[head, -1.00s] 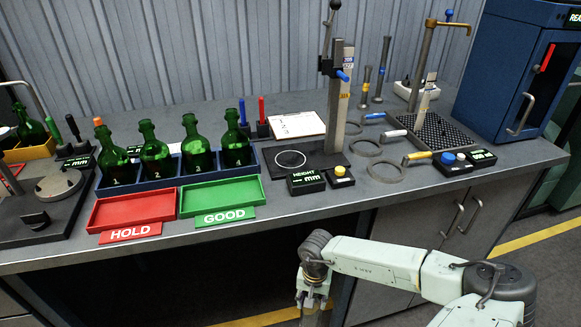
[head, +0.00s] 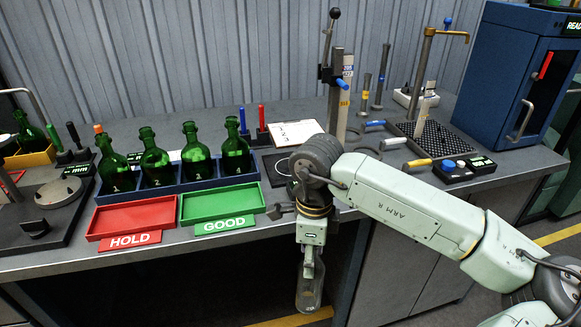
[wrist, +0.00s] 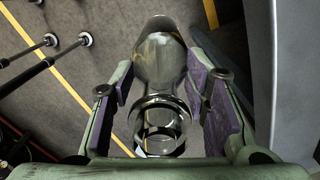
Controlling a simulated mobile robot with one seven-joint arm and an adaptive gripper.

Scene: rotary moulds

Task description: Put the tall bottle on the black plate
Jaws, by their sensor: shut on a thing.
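My gripper (head: 310,266) is shut on a clear, greyish glass bottle (head: 309,292). The bottle hangs upright below the fingers, in front of the bench and lower than its top. In the wrist view, the gripper (wrist: 163,90) has its two purple-lined pads on either side of the bottle (wrist: 160,60), around its upper part. A black plate (head: 272,163) lies on the bench at the foot of the grey height post. My arm hides much of this plate. The bottle is well apart from it.
Several green bottles (head: 154,160) stand in a blue rack (head: 170,193) to the left. A red HOLD tray (head: 133,215) and a green GOOD tray (head: 222,203) lie before it. The height post (head: 340,95) rises behind my arm. A blue cabinet (head: 505,85) stands at right.

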